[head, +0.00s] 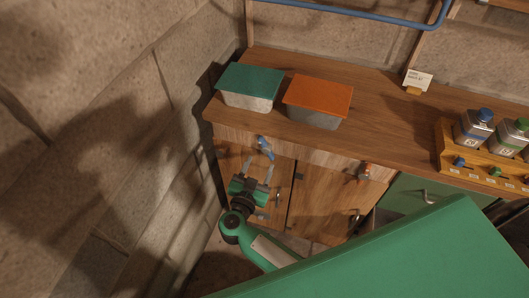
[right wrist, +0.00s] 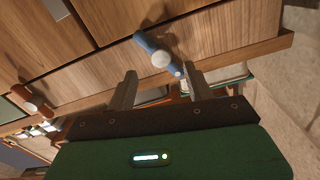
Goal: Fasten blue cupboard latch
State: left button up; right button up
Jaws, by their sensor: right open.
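The blue cupboard latch (head: 264,147) is a short bar on the wooden strip under the counter, above the left cupboard door (head: 283,190). In the right wrist view the blue latch (right wrist: 146,43) lies slantwise, with a pale round knob at its middle. I cannot tell whether it overlaps the door's edge. My right gripper (head: 261,166) is open and empty in front of the left door, just below the latch. In the right wrist view its fingertips (right wrist: 160,77) are spread to either side of the latch's lower end, with no contact visible. My left gripper is out of view.
An orange latch (head: 366,172) sits farther right on the strip. A green-lidded tub (head: 250,86) and an orange-lidded tub (head: 318,98) stand on the counter (head: 375,105) above. A stone wall (head: 165,150) closes the left side. A bottle rack (head: 450,150) stands at right.

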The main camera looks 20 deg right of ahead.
aim_at(265, 151)
jog(key=x, duration=0.5)
jog(key=shift+w+d, duration=0.15)
jog(key=shift+w, duration=0.1)
